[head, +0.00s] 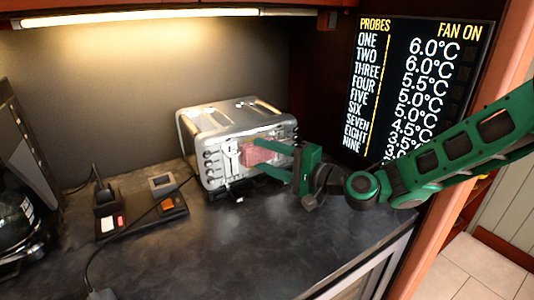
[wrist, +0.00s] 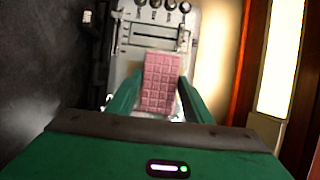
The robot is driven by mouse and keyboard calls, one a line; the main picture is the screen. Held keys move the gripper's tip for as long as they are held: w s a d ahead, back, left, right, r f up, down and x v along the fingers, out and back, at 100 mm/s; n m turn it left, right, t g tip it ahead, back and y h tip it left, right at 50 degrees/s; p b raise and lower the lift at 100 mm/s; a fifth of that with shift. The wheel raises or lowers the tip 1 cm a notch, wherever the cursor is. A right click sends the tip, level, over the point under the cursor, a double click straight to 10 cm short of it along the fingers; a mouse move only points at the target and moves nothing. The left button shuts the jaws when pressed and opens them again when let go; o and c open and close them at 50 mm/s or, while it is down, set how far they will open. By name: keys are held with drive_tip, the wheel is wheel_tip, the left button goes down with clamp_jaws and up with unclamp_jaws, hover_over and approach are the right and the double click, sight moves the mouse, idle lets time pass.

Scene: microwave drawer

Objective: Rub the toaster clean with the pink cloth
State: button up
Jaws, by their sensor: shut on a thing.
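The toaster (head: 218,118) is a silver metal box with knobs on its front, standing on the dark counter against the back wall. In the wrist view its front panel (wrist: 150,37) fills the upper middle. The pink cloth (head: 262,151) has a grid pattern and is held at the toaster's front face; it also shows in the wrist view (wrist: 160,82). My gripper (head: 270,157) is shut on the cloth, with a green finger on each side of it. The cloth overlaps the front panel; I cannot tell whether it touches. The gripper and cloth hide part of the panel.
A black device with coloured buttons (head: 140,212) and a cable lies left of the toaster. A glass jug (head: 15,222) stands at the far left. A display screen (head: 420,85) is at the right. The front counter (head: 230,250) is clear.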

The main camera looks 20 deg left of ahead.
drive_tip(key=shift+f, duration=0.2)
drive_tip(key=shift+f, duration=0.7)
drive_tip(key=shift+f, duration=0.1)
drive_tip(key=shift+f, duration=0.8)
drive_tip(key=shift+r, duration=0.2)
drive_tip(key=shift+r, duration=0.8)
drive_tip(key=shift+w+r, duration=0.1)
drive_tip(key=shift+r, duration=0.05)
drive_tip(key=shift+r, duration=0.75)
